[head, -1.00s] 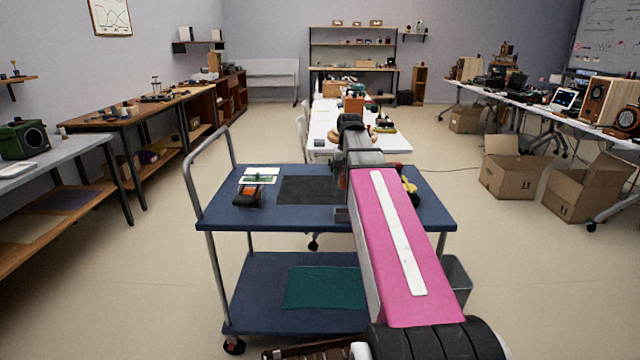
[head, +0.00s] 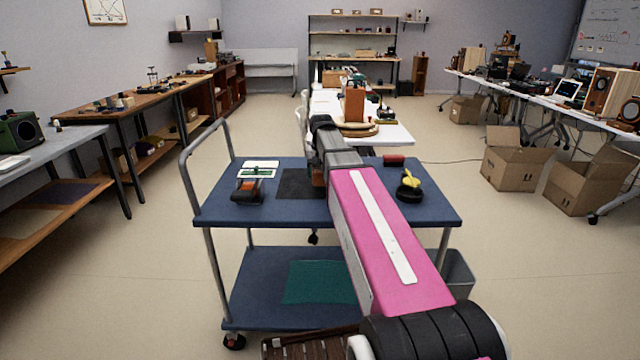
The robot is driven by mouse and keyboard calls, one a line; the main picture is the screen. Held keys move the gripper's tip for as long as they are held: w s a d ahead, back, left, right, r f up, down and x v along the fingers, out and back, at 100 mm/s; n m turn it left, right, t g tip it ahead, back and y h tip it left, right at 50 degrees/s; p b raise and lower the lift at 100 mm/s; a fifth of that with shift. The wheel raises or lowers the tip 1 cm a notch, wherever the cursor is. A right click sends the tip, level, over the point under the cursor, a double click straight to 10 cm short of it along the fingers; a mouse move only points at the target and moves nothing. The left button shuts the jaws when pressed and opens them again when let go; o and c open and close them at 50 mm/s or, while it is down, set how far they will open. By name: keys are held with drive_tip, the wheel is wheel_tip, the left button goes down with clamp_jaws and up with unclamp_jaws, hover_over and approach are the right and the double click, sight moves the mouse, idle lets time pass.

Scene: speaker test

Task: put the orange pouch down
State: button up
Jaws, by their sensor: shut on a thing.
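My arm reaches forward over the blue cart (head: 280,213), with its wrist bent down over the top shelf. My gripper (head: 318,171) is mostly hidden behind my own arm. Only a small orange-brown patch of the orange pouch (head: 318,179) shows at the left edge of the arm, in my shut gripper. It is beside the right part of a dark mat (head: 293,184) on the top shelf. I cannot tell whether the pouch touches the shelf.
A black and orange device (head: 248,190) and a green-and-white card (head: 259,171) are left of the mat. A black and yellow object (head: 409,187) and a red block (head: 394,160) are on the right. A white table (head: 390,136) stands beyond.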

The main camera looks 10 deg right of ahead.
sight(320, 167)
drive_tip(key=shift+a+f, duration=0.25)
drive_tip(key=shift+f, duration=1.9)
drive_tip(key=o, duration=0.9)
drive_tip(key=shift+f, duration=0.1)
wheel_tip(320, 167, up, 12)
drive_tip(key=shift+r, duration=0.15)
